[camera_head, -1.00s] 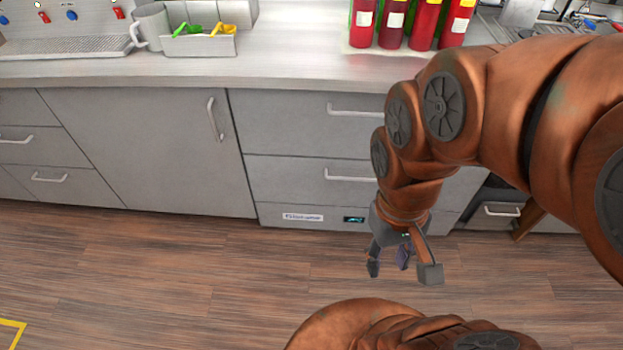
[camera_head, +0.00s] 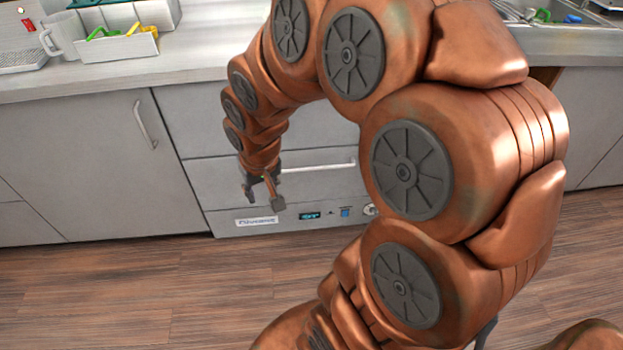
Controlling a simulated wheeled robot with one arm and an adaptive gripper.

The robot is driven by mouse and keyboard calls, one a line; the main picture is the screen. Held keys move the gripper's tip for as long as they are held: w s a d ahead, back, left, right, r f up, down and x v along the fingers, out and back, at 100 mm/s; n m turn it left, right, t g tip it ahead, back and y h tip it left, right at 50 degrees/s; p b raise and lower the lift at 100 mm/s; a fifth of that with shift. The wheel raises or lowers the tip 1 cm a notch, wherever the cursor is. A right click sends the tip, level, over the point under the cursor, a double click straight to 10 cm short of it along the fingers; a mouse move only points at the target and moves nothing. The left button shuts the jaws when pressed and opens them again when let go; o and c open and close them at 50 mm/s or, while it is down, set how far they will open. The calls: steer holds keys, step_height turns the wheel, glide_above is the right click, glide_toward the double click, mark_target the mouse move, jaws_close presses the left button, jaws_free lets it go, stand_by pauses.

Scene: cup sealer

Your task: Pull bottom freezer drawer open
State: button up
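The freezer is a grey two-drawer unit under the counter. Its bottom drawer (camera_head: 325,187) is flush with the front and looks closed. The drawer's silver bar handle (camera_head: 325,168) runs along its upper part, with its left end hidden behind my gripper. My gripper (camera_head: 264,197) points down in front of the drawer, at the handle's left end. Its fingers look spread apart with nothing between them. I cannot tell whether they touch the handle. The top drawer (camera_head: 200,125) also looks closed, and my arm covers much of it.
Below the drawers is a panel with a label (camera_head: 257,221) and a small display (camera_head: 309,215). A cabinet door (camera_head: 80,165) with a handle stands at left. The counter (camera_head: 190,62) above holds a mug (camera_head: 64,36) and a white bin (camera_head: 122,47). The wooden floor (camera_head: 150,285) in front is clear.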

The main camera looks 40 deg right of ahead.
steer(key=w+d+f+m+t+b, duration=0.35)
steer(key=w+d+f+b, duration=0.4)
steer(key=w+f, duration=0.35)
steer(key=w+d+f+m+t+b, duration=0.3)
steer(key=w+d+f+t+b, duration=0.2)
steer(key=w+d+f+b, duration=0.5)
steer(key=m+t+h+b, duration=0.4)
steer(key=m+t+b, duration=0.55)
steer(key=b, duration=0.25)
glide_toward(313, 169)
steer(key=shift+m+g, duration=0.4)
steer(key=shift+g, duration=0.1)
steer(key=shift+x, duration=5.05)
steer(key=shift+d+r, duration=0.1)
jaws_close()
